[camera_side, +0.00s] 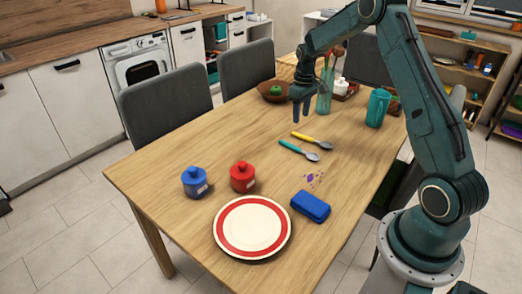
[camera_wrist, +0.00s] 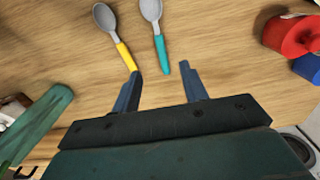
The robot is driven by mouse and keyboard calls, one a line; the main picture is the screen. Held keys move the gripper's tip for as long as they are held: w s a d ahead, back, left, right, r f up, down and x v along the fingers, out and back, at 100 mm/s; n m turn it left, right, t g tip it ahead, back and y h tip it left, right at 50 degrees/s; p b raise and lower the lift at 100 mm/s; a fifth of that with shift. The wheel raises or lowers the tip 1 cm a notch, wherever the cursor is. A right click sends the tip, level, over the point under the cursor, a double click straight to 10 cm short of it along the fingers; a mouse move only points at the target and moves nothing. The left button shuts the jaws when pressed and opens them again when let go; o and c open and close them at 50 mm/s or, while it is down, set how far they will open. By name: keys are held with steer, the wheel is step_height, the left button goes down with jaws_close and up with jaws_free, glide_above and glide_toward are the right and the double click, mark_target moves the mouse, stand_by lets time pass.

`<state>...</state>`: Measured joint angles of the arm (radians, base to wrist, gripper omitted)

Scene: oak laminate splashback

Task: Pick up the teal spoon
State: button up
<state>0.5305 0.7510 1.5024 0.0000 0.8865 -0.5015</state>
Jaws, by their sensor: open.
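The teal spoon (camera_side: 298,150) lies flat on the wooden table, with its grey bowl to the right of its teal handle in the side view. In the wrist view its teal handle (camera_wrist: 161,54) points down toward the space between my fingertips. A yellow spoon (camera_side: 312,141) lies close beside it, and its handle (camera_wrist: 126,57) ends near my left fingertip in the wrist view. My gripper (camera_side: 302,112) is open and empty above the table, apart from both spoons. It also shows in the wrist view (camera_wrist: 160,72).
A blue pot (camera_side: 195,182), a red pot (camera_side: 242,177), a red-rimmed plate (camera_side: 220,233) and a blue sponge (camera_side: 310,206) stand at the front. A teal cup (camera_side: 377,107), a vase (camera_side: 324,97) and a brown bowl (camera_side: 275,97) stand toward the back.

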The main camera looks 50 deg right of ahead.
steer(key=shift+f, duration=0.2)
glide_above(298, 148)
steer(key=shift+f, duration=4.25)
steer(key=shift+w+f, duration=0.15)
steer(key=shift+f, duration=2.4)
jaws_close()
